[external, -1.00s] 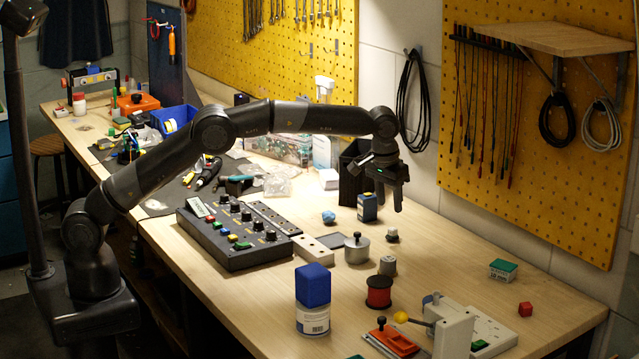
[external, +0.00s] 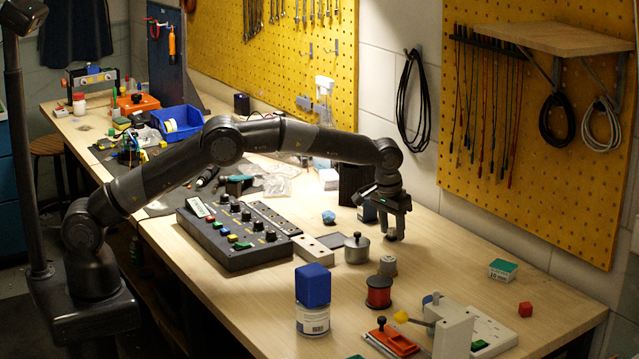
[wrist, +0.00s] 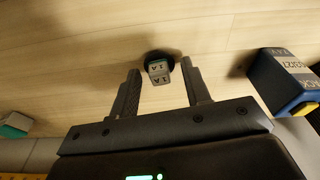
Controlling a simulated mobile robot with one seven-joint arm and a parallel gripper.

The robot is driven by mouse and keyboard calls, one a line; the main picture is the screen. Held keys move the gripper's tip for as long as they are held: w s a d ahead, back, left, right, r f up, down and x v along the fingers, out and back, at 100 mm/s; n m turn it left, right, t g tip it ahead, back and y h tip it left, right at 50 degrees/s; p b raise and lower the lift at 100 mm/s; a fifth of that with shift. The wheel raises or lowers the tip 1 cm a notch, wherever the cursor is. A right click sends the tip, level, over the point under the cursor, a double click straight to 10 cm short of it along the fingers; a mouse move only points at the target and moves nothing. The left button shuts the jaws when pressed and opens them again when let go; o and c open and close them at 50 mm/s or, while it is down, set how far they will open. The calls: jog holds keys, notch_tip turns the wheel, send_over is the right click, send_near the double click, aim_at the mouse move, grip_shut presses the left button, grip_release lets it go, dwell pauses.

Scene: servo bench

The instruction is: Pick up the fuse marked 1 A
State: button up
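The fuse marked 1 A (wrist: 159,73) is a small pale block with a dark round part at its far end, and "1 A" is printed on it in the wrist view. My gripper (wrist: 161,67) is open, with one finger on each side of the fuse and a gap visible, wider on the right. In the external view my gripper (external: 393,237) is low over the bench, pointing down.
A dark blue box (wrist: 285,80) with lettering stands close on the right in the wrist view. A lidded metal pot (external: 356,250), a grey cylinder (external: 387,266) and a red spool (external: 379,293) stand near my gripper.

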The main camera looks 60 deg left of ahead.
grip_shut()
dwell(0.4)
